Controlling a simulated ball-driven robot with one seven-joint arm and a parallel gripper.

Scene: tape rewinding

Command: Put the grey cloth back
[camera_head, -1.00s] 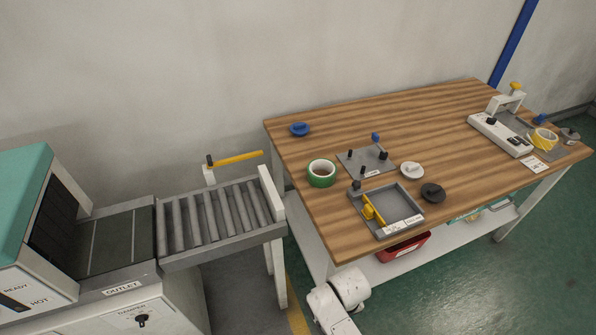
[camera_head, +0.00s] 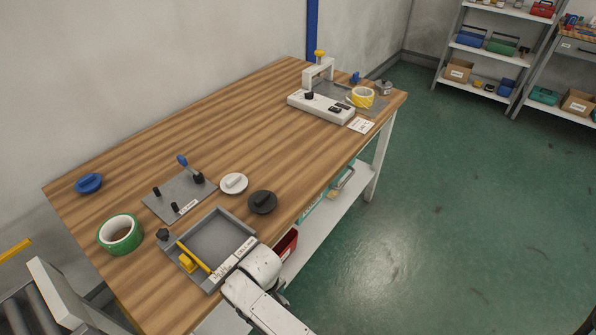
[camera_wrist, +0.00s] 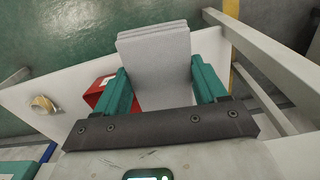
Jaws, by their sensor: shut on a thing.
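In the wrist view, my gripper (camera_wrist: 165,88) has its two teal fingers on either side of a grey cloth (camera_wrist: 155,55), folded in layers, and is shut on it. The cloth is held above the white lower shelf (camera_wrist: 80,75) of the bench. In the head view my white arm shows at the bottom, in front of the bench's front edge. The gripper and the cloth are hidden there.
The wooden bench (camera_head: 205,130) carries a grey tray (camera_head: 222,240), a green tape roll (camera_head: 120,234), a blue disc (camera_head: 89,183) and a white machine (camera_head: 320,102). A red bin (camera_wrist: 98,92) stands on the lower shelf. Green floor (camera_head: 440,230) is clear on the right.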

